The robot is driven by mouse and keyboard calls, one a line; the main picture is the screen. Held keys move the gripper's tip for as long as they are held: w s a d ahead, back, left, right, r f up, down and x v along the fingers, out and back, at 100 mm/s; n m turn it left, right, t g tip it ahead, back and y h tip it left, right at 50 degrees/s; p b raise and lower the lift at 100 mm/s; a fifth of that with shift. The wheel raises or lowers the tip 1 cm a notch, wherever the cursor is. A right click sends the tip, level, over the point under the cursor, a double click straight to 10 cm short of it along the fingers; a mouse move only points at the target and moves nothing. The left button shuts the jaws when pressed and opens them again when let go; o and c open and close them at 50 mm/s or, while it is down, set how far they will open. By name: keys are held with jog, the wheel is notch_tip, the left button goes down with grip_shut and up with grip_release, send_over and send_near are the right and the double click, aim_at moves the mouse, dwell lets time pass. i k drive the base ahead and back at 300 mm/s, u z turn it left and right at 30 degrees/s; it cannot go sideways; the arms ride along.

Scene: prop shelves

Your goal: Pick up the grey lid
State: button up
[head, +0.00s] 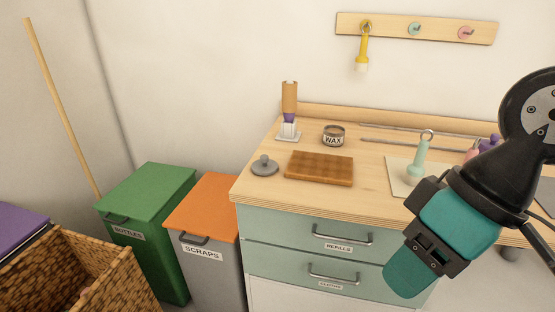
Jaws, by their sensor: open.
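The grey lid (264,167) is a small round disc with a knob on top. It lies on the wooden counter top (258,189) near its left end, just left of a brown wooden board (319,168). My arm comes in from the right of the head view, with its teal and black end (423,257) in front of the drawers, well to the right of the lid and apart from it. The fingertips of my gripper cannot be made out clearly. Nothing is seen held in it.
A mint-handled tool (418,160) stands on a pale mat to the right. A green bin (148,215) and an orange-lidded bin (203,208) stand left of the counter.

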aim_at(265, 165)
jog(key=k, duration=0.65)
jog(key=u, duration=0.75)
jog(key=i, duration=1.65)
jog(key=z, duration=0.65)
